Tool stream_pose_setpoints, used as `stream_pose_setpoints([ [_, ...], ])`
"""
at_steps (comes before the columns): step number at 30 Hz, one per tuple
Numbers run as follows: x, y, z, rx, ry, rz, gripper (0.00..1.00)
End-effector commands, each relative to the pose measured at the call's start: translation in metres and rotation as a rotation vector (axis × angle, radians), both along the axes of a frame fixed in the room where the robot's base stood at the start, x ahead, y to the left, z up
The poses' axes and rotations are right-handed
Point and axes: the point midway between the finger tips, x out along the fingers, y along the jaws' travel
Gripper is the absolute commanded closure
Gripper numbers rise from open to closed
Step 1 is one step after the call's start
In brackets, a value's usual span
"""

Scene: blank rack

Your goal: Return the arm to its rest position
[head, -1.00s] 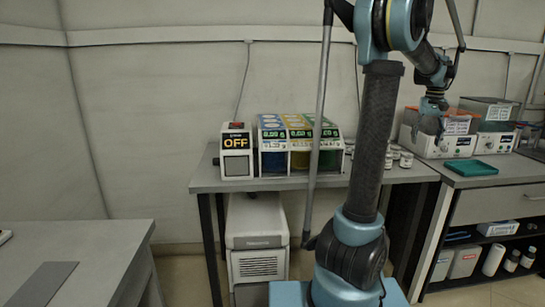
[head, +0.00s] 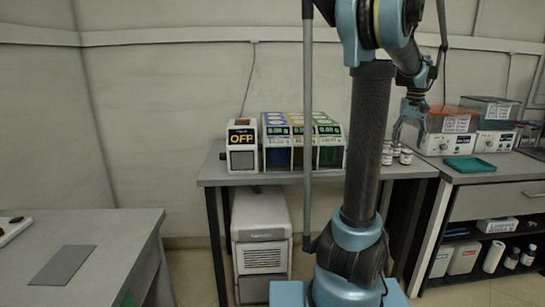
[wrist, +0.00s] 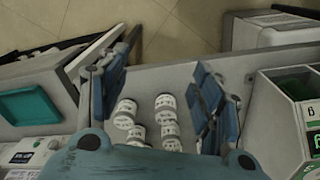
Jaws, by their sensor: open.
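My arm rises in the middle of the head view, bends over at the top and reaches down to the right. My gripper (head: 408,128) hangs over the right end of the back table, left of the grey boxes. In the wrist view my gripper (wrist: 163,72) has its two blue fingers spread apart with nothing held between them. Several white-capped vials (wrist: 165,122) stand on the table below, seen between the fingers. The vials (head: 400,155) also show in the head view, partly hidden by my arm.
An "OFF" box (head: 241,146) and dispensers with blue, yellow and green fronts (head: 277,145) stand on the back table (head: 225,178). A white cabinet (head: 262,235) stands below. A desk (head: 110,235) is at left.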

Motion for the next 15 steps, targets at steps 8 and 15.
stream_pose_setpoints([
  [8, -0.03, 0.097, -0.018, -0.015, -0.029, 0.078, 0.4],
  [15, -0.068, 0.169, -0.044, -0.025, -0.057, 0.145, 0.4],
])
